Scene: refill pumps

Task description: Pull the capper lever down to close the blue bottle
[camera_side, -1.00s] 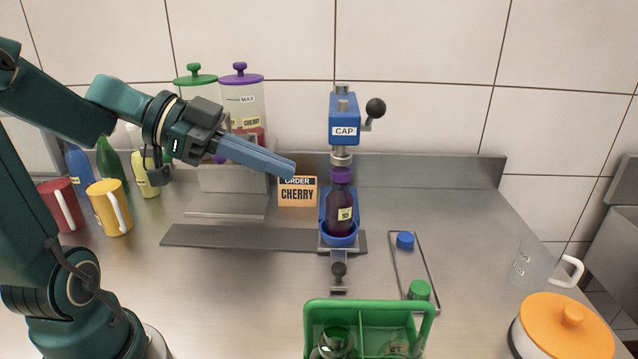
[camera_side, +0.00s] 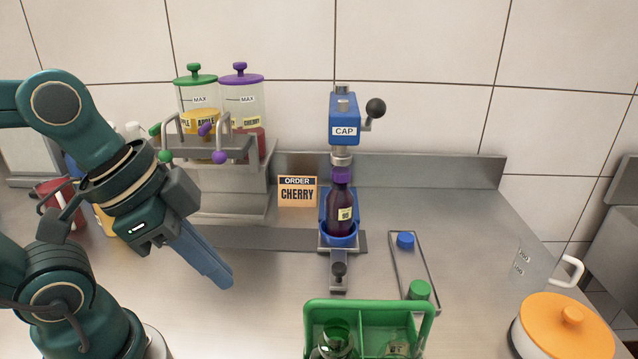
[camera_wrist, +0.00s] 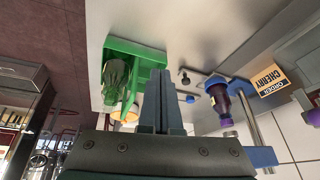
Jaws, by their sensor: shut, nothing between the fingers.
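The capper (camera_side: 344,118) has a blue head marked CAP. Its lever, with a black ball knob (camera_side: 375,108), points up to the right of the head. A dark purple-looking bottle (camera_side: 340,212) stands upright in the blue holder under the head. A purple cap (camera_side: 342,174) sits on top, just under the press nose; I cannot tell whether they touch. My gripper (camera_side: 222,281) is shut and empty, pointing down over the counter, left of the capper and well away from the lever. Its fingers also show in the wrist view (camera_wrist: 160,78).
A green crate (camera_side: 318,312) holding glass bottles stands at the front. A tray with blue (camera_side: 405,240) and green (camera_side: 419,290) caps lies right of the capper. Dispensers (camera_side: 242,110) and an order card (camera_side: 297,191) reading CHERRY are behind. An orange-lidded pot (camera_side: 566,325) stands front right.

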